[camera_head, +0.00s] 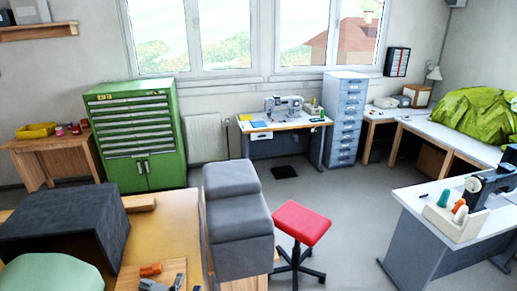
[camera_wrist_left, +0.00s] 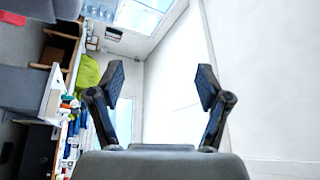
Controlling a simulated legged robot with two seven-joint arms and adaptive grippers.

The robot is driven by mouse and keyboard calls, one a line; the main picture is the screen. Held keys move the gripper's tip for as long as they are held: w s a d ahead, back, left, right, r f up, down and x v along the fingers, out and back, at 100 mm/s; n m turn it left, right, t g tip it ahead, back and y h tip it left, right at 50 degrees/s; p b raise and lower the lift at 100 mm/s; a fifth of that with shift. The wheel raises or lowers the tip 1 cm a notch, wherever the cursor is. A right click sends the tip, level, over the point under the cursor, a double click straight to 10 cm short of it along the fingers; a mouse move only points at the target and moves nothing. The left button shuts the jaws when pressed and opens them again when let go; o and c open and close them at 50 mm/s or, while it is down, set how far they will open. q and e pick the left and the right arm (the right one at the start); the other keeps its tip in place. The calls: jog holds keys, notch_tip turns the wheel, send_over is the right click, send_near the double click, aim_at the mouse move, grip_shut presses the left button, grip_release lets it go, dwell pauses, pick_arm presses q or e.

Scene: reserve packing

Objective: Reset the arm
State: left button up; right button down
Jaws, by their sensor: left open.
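My left gripper (camera_wrist_left: 160,78) shows in the left wrist view. Its two dark fingers stand wide apart with nothing between them, only pale wall behind. I cannot make out a gripper clearly in the head view. My right gripper is in neither view.
A wooden table (camera_head: 165,222) at the lower left bears a dark box (camera_head: 62,215) and a wooden board with an orange item (camera_head: 150,269). A grey padded block (camera_head: 238,225) and a red stool (camera_head: 302,222) stand beside it. A white table (camera_head: 425,207) stands right.

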pick_arm(q)
jog(key=s+a+f+n+g+y, duration=0.35)
jog(key=s+f+n, duration=0.2)
jog(key=f, duration=0.25)
jog(key=s+a+f+n+g+y, duration=0.2)
jog(key=s+f+n+g, duration=0.35)
jog(key=f, duration=0.35)
jog(key=s+d+f+n+g+h, duration=0.15)
jog(key=s+f+g, duration=0.25)
jog(key=s, duration=0.5)
jog(key=s+d+f+n+g+h, duration=0.1)
jog(key=s+d+f+g, duration=0.3)
jog(key=s, duration=0.6)
notch_tip(320, 180, down, 31)
jog(key=a+g+b, duration=0.1)
jog(key=a+b, duration=0.1)
jog(key=b, duration=0.3)
jog(key=s+a+f+g+b, duration=0.1)
jog(key=s+f+b, duration=0.4)
jog(key=s+f, duration=1.3)
notch_tip(320, 180, down, 4)
jog(key=shift+s+a+f+m+y, duration=0.1)
jog(key=shift+s+a+m+y, duration=0.25)
jog(key=shift+a, duration=0.35)
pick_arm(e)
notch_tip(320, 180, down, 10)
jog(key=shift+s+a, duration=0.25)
